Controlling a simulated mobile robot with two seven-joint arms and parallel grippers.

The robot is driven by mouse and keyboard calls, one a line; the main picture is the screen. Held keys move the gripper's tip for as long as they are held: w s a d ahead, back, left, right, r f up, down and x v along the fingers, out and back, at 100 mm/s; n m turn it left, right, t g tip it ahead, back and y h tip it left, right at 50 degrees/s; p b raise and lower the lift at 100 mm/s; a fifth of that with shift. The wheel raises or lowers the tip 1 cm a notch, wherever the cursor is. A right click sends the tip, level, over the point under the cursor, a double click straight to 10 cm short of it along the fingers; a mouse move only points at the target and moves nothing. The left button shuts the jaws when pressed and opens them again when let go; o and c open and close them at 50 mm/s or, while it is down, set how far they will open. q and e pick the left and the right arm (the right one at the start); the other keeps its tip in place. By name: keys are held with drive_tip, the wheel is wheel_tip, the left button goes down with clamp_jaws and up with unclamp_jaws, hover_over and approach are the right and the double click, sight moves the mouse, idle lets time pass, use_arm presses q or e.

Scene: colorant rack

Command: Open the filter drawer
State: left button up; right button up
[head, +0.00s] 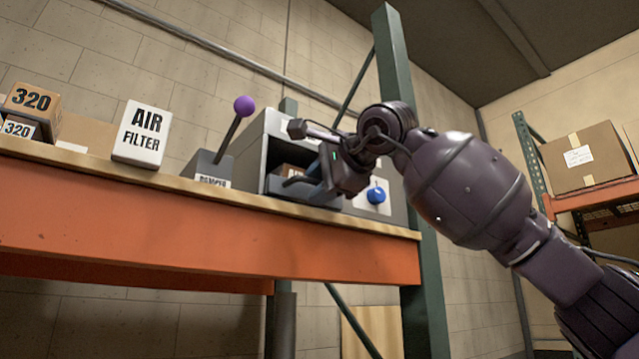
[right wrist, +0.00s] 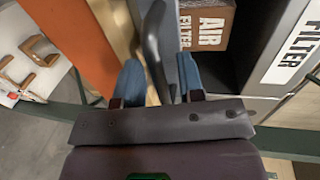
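The filter drawer (head: 318,193) is the low grey front of the dark opening in the grey cabinet (head: 272,130) on the shelf. A brown AIR FILTER box stands in that opening; it shows in the right wrist view (right wrist: 208,24). My right gripper (head: 308,180) is at the drawer front. In the right wrist view its two blue fingers (right wrist: 159,80) stand apart on either side of the dark curved drawer handle (right wrist: 155,45). A narrow gap shows between the handle and the right-hand finger. I cannot tell how far the drawer is out. My left gripper is in neither view.
Left of the cabinet stand a damper lever with a purple knob (head: 244,105), a white AIR FILTER box (head: 142,134) and boxes marked 320 (head: 32,98). A blue knob (head: 376,195) is on the cabinet's right. The orange shelf beam (head: 200,216) runs below the gripper.

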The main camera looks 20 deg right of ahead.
clamp_jaws()
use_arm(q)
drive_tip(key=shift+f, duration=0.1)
use_arm(e)
drive_tip(key=shift+s+d, duration=0.1)
use_arm(q)
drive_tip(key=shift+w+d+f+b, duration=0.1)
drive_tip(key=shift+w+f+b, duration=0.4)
drive_tip(key=shift+b, duration=0.65)
use_arm(e)
drive_tip(key=f+v, duration=0.3)
drive_tip(key=v, duration=1.2)
drive_tip(key=shift+s+d, duration=0.15)
drive_tip(key=shift+s, duration=0.55)
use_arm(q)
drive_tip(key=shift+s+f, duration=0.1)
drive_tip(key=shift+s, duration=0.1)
use_arm(e)
drive_tip(key=shift+f, duration=0.15)
drive_tip(key=shift+o, duration=0.5)
unclamp_jaws()
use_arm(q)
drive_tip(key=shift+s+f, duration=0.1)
